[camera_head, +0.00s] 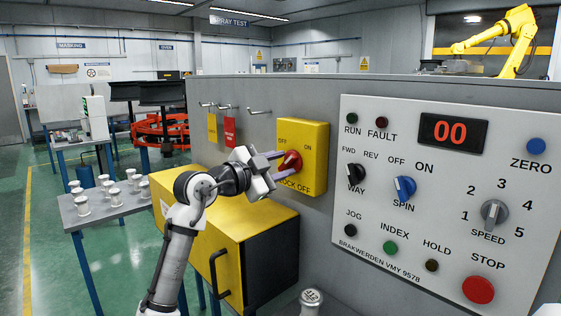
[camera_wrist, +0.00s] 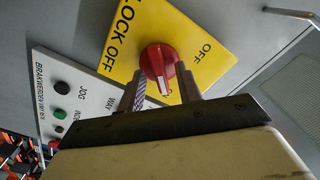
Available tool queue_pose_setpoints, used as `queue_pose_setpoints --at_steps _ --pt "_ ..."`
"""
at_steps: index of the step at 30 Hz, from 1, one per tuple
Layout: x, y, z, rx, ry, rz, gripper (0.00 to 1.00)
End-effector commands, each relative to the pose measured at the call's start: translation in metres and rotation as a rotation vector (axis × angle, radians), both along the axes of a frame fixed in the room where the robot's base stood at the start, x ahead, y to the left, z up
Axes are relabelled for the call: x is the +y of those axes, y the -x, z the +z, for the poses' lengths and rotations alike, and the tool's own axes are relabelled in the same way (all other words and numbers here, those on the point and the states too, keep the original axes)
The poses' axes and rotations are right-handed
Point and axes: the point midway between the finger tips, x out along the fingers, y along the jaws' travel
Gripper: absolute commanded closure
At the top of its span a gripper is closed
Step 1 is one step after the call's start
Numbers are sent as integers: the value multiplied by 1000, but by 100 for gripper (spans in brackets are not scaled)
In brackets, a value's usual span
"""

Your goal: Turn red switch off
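The red switch (camera_head: 290,161) is a rotary knob on a yellow panel (camera_head: 316,150) marked OFF, ON and LOCK OFF. In the wrist view the red switch (camera_wrist: 157,60) has a white mark on its handle, pointing away from the OFF label towards the partly hidden ON label. My gripper (camera_head: 283,163) is at the panel, its fingers reaching to the knob. In the wrist view my gripper (camera_wrist: 161,72) has one finger on each side of the handle, with visible gaps. It looks open; contact cannot be told.
A white control panel (camera_head: 445,190) with knobs and buttons is right of the yellow panel. Hooks with yellow and red tags (camera_head: 230,132) hang to the left. A yellow cabinet (camera_head: 220,215) stands below my arm. A side table (camera_head: 105,205) holds several metal parts.

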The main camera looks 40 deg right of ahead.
Motion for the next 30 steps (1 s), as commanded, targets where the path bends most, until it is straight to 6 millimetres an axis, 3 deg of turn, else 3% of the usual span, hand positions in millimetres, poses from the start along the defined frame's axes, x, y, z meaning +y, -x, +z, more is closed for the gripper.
queue_pose_setpoints --at_steps 10,18,30 --pt "-4 0 -1 0 -1 1 65" --pt "-4 0 -1 0 -1 1 100" --pt "-4 0 0 47 4 0 100"
